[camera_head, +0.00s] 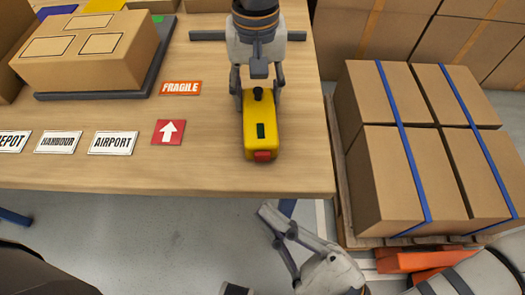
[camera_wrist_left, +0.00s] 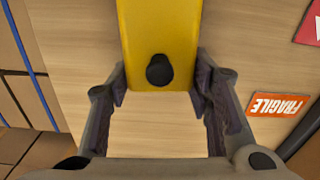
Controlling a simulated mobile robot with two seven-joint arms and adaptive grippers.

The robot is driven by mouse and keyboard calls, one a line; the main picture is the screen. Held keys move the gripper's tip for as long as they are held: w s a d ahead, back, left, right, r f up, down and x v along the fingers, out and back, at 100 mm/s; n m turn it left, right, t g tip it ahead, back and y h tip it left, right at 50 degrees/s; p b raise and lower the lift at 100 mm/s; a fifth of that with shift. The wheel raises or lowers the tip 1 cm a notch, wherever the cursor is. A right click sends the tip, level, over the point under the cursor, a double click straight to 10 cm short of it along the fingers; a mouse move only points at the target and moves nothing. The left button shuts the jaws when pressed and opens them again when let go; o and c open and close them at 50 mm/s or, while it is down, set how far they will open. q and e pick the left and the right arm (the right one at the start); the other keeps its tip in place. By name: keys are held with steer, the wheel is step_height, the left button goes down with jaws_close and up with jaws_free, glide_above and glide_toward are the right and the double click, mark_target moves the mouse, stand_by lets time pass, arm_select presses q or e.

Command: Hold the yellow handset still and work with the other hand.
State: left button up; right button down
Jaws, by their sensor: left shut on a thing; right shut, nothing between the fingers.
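The yellow handset (camera_head: 261,142) lies near the front right part of the wooden table. It has a black knob at its far end, a dark screen in the middle and a red part at its near end. My left gripper (camera_head: 259,97) comes down over the far end and is shut on the handset, one finger on each side. In the left wrist view the handset (camera_wrist_left: 160,40) shows between the fingers, with its black knob toward me. My right gripper (camera_head: 268,214) is shut and empty, below the table's front edge, apart from the handset.
The table (camera_head: 210,150) bears labels reading FRAGILE (camera_head: 181,88), AIRPORT (camera_head: 113,143) and HARBOUR (camera_head: 58,142), and a red arrow label (camera_head: 168,132). A carton (camera_head: 85,50) stands on a dark plate at the back left. Strapped cartons (camera_head: 420,150) on a pallet stand right of the table.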

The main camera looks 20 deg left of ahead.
arm_select(q)
steer(key=o, duration=1.4)
steer(key=shift+c, duration=0.2)
